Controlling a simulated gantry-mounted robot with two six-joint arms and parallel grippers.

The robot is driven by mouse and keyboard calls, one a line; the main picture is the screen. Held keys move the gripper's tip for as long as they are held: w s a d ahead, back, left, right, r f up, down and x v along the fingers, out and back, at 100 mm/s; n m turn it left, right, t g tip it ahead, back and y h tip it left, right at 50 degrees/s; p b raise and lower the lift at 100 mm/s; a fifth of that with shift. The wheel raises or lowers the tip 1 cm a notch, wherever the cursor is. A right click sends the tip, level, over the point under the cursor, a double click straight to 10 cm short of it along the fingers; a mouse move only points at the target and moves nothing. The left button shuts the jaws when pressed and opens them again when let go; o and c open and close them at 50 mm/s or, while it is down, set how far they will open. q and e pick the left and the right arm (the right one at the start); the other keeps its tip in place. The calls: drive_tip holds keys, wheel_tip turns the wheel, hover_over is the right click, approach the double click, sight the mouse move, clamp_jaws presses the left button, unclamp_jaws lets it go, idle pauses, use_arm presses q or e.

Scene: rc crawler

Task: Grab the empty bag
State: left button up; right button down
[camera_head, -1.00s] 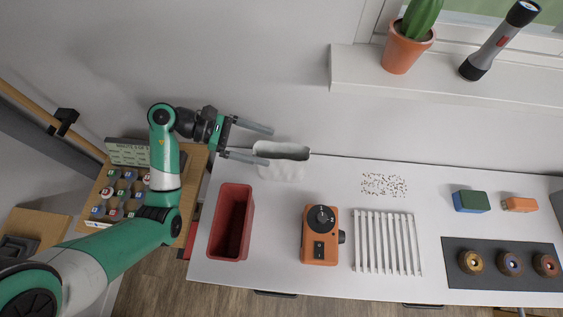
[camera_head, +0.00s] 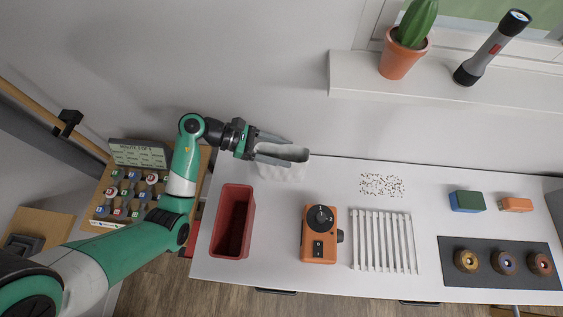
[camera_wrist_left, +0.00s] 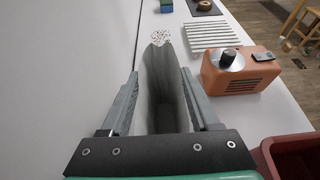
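The empty bag (camera_head: 282,173) is pale grey-white and stands with its mouth up at the back of the white table, by the wall. My left gripper (camera_head: 290,153) is at the bag's top, its two fingers on either side of the mouth. In the left wrist view the bag (camera_wrist_left: 165,95) is between the fingers of the gripper (camera_wrist_left: 160,65), with a narrow gap showing at the left finger. The right finger is close to the bag's side; contact cannot be told. The fingers are apart. My right gripper is not in view.
A dark red bin (camera_head: 247,222) stands in front of the bag, to its left. An orange device with a dial (camera_head: 312,248) and a white slatted rack (camera_head: 384,268) are further right. Small scattered bits (camera_head: 382,185) lie right of the bag. A windowsill (camera_head: 450,88) juts out above.

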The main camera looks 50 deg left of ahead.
use_arm(q)
clamp_jaws()
